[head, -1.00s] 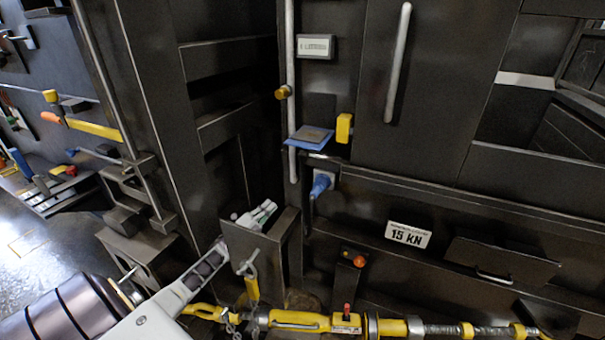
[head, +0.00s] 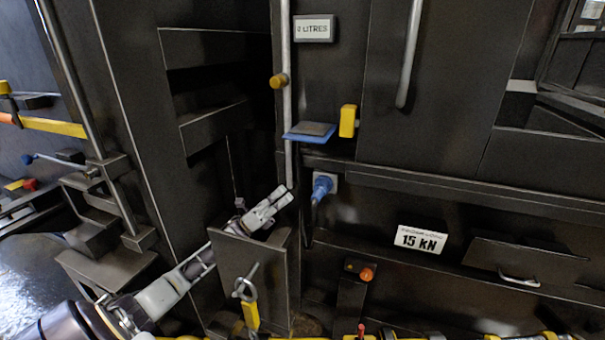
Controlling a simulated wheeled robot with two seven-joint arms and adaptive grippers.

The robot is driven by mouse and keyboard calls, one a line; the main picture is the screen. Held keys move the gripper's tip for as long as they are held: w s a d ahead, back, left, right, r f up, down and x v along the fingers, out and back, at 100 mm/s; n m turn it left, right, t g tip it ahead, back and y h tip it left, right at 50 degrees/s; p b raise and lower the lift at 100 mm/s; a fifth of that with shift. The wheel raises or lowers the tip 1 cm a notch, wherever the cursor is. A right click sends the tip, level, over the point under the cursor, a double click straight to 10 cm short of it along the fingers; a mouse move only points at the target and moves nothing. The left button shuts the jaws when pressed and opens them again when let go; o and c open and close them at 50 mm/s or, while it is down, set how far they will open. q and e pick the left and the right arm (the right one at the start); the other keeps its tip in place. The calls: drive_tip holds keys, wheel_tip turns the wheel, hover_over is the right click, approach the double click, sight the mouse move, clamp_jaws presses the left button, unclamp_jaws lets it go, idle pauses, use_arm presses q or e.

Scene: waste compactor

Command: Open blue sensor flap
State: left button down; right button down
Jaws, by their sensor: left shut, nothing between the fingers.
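The blue flap (head: 309,132) juts out from the dark machine front near the middle of the head view, with a grey patch on its top face. A vertical metal rod runs beside its left edge. My left gripper (head: 284,196) is shut and empty, below and left of the flap and apart from it. It shows above a dark box-like post. My right gripper is not in view.
A yellow block (head: 348,121) sits just right of the flap. A blue plug (head: 321,187) is below it. A yellow-brown knob (head: 279,81) is on the rod, under a "LITRES" label (head: 314,28). A dark post (head: 250,272) with a yellow-tagged pin stands below my gripper.

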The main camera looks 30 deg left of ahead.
use_arm(q)
drive_tip(key=m+g, duration=0.1)
drive_tip(key=s+m+g+h, duration=0.1)
drive_tip(key=m+g, duration=0.1)
drive_tip(key=m, duration=0.1)
drive_tip(key=shift+s+d+r+g+h, duration=0.15)
drive_tip(key=shift+d+r+g+h, duration=0.2)
drive_tip(key=shift+d+g+h, duration=0.05)
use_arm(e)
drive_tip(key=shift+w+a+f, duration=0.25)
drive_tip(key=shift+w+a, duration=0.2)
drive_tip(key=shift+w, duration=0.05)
